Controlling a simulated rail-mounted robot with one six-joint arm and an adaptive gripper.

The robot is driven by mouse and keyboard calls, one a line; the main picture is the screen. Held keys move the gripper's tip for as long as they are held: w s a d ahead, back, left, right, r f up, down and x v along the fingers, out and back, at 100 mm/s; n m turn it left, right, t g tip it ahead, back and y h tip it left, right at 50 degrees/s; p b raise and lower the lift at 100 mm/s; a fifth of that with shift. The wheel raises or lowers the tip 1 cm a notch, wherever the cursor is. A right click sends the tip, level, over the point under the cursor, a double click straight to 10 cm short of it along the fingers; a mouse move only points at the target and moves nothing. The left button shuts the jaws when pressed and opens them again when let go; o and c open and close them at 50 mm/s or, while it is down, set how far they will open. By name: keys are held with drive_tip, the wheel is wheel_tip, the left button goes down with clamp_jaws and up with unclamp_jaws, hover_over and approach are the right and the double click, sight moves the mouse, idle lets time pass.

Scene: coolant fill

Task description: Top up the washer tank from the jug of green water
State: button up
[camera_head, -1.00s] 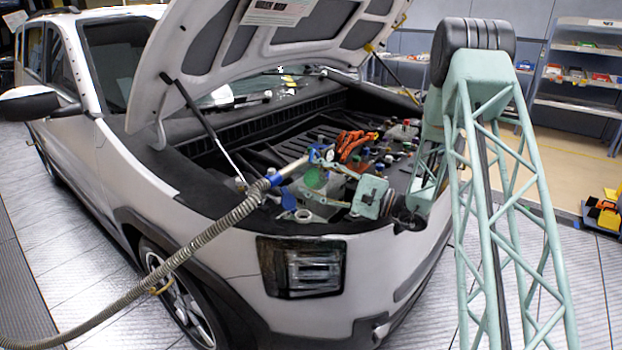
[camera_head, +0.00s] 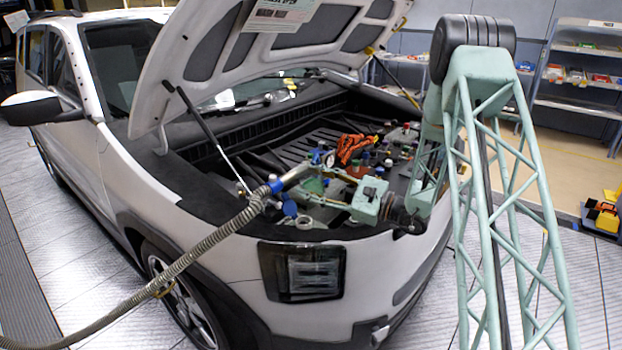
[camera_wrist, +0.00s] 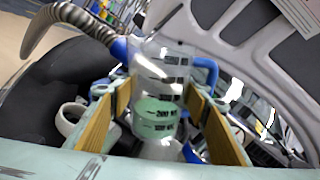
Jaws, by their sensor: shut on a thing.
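A clear jug with dark level marks and green water in its lower part (camera_wrist: 158,120) stands between my gripper's two tan-padded fingers (camera_wrist: 160,97) in the wrist view. My gripper is shut on it. In the head view the green of the jug (camera_head: 313,186) shows low over the front of the engine bay, with my gripper (camera_head: 335,188) beside it. A pale ring-shaped opening (camera_head: 304,221) lies just in front of it, with a blue cap (camera_head: 289,208) to its left. The ring also shows in the wrist view (camera_wrist: 70,122). I cannot tell for sure whether it is the washer tank's neck.
A ribbed grey hose (camera_head: 205,238) with a blue cuff crosses the front fender and ends close to the jug. The raised hood (camera_head: 285,45) and its strut (camera_head: 212,135) stand above and left. Orange gloves or tools (camera_head: 352,147) and several small bottles lie behind.

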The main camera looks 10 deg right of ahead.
drive_tip(key=shift+m+p, duration=0.4)
drive_tip(key=shift+p, duration=0.05)
drive_tip(key=shift+b, duration=1.9)
drive_tip(key=shift+r, duration=0.1)
drive_tip(key=shift+s+a+m, duration=0.1)
drive_tip(key=shift+m, duration=0.2)
drive_tip(key=shift+r, duration=0.1)
drive_tip(key=shift+s+a+r+m+h+p, duration=0.2)
drive_tip(key=shift+s+r+m+h+p, duration=0.15)
drive_tip(key=shift+m+p, duration=0.65)
drive_tip(key=shift+p, duration=0.3)
drive_tip(key=shift+s+a+r+m+p, duration=0.2)
drive_tip(key=shift+s+m+p, duration=0.15)
drive_tip(key=shift+m+p, duration=0.85)
drive_tip(key=shift+f+p, duration=0.1)
drive_tip(key=shift+p, duration=0.35)
